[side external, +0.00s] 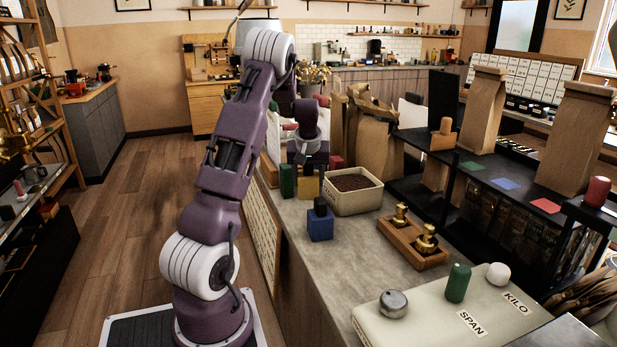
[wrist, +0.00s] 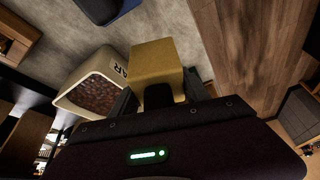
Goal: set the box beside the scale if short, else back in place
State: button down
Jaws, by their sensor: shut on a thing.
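My gripper (side external: 307,166) points down at the left edge of the grey counter and is shut on a yellow box (side external: 307,185). In the wrist view the same yellow box (wrist: 156,62) sits between the dark fingers (wrist: 158,90), with a dark part of the gripper covering some of its near side. I cannot tell whether its base touches the counter. A cream slab (side external: 430,307) marked SPAN and KILO lies at the front right, with a silver knob, a green cylinder and a white rounded piece on it. I cannot tell whether this is the scale.
A cream bin (side external: 368,200) of dark beans stands just right of the yellow box. A green block (side external: 288,180) is close on its left, and a blue block (side external: 320,225) stands in front. A wooden tray (side external: 396,236) holds two brass pieces. Bare counter (side external: 350,255) lies between.

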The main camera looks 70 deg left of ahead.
aim_at(308, 199)
jog(key=shift+f, duration=2.95)
jog(key=shift+f, duration=0.6)
jog(key=shift+c, duration=2.2)
grip_release()
jog(key=v, duration=0.7)
jog(key=shift+r, duration=0.1)
jog(key=shift+r, duration=0.1)
